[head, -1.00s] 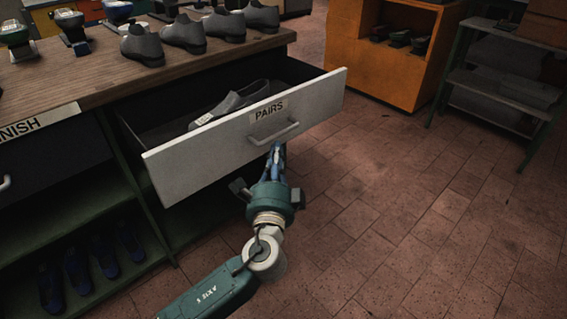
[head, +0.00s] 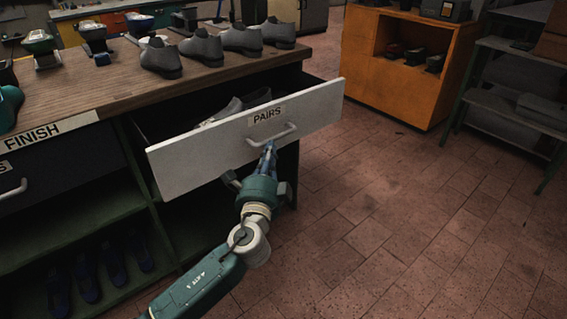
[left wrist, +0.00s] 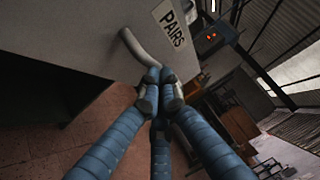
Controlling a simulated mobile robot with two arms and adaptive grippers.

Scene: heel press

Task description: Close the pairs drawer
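The pairs drawer (head: 200,160) is a pale-fronted drawer under the wooden bench top, with a PAIRS label and a bar handle (head: 285,134). It stands partly open, with grey shoes (head: 225,108) inside, partly hidden by its front. My left gripper (head: 269,150) is at the drawer front, just below the handle in the head view. I see no clear grip around the bar. My right gripper is not in view.
Grey shoes (head: 200,47) stand in a row on the bench top (head: 110,85). A FINISH drawer (head: 60,165) is to the left, with dark shoes on the shelf below. An orange cabinet (head: 395,75) and a shelf rack (head: 510,105) stand right. The brick floor before the drawer is clear.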

